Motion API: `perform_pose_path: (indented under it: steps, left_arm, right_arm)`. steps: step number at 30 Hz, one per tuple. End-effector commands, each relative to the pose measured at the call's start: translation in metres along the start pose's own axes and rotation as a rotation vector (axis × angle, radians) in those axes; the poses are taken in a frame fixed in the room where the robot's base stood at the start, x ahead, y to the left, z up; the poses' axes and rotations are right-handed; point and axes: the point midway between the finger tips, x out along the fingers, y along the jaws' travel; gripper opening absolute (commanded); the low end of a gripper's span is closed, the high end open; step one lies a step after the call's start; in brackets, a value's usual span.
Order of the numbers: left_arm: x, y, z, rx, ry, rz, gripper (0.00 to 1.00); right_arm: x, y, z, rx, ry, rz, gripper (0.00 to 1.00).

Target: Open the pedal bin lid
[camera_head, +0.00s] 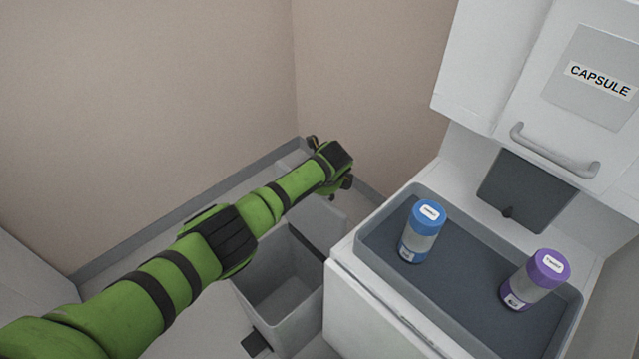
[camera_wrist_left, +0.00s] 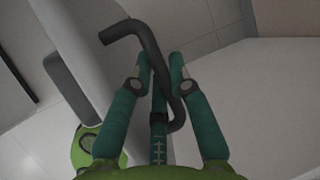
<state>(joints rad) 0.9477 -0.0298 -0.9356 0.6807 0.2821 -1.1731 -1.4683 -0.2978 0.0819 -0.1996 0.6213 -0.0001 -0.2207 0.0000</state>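The grey bin (camera_head: 280,290) stands below my left arm in the head view. Its inside shows. A light grey panel (camera_head: 322,215), apparently the lid, stands raised at its back right edge, partly behind my arm. A small black pedal (camera_head: 254,343) sticks out at the bin's foot. My left gripper (camera_head: 330,165) is beyond the bin, above the floor near the wall corner. In the left wrist view a dark bent rod (camera_wrist_left: 150,50) runs between its teal fingers (camera_wrist_left: 159,62); I cannot tell whether they grip it. My right gripper is not in view.
Right of the bin, a white counter (camera_head: 375,315) carries a grey tray (camera_head: 375,225) with a blue-capped jar (camera_head: 420,235) and a purple-capped jar (camera_head: 537,280). A white CAPSULE cabinet (camera_head: 590,80) stands behind. Beige walls meet beyond my gripper. Some floor (camera_head: 150,245) left of my arm is clear.

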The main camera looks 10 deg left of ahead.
Motion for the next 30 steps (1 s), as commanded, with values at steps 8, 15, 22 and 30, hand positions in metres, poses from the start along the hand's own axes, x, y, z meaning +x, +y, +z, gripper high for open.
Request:
perform_pose_path:
  steps: [8, 15, 22, 30]
  left_arm:
    - [-0.032, -0.022, -0.003, -0.012, 0.015, -0.035, 0.3]
    - [-0.049, -0.03, -0.001, -0.01, 0.013, -0.037, 0.3]
    - [-0.061, -0.031, -0.001, -0.008, 0.009, -0.025, 0.3]
    - [-0.067, -0.032, -0.001, -0.007, 0.008, -0.019, 0.3]
  right_arm:
    - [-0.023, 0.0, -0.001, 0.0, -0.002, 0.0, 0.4]
    - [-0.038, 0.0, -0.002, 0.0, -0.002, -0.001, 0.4]
    - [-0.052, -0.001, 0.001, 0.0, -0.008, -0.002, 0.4]
    - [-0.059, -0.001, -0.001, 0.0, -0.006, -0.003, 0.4]
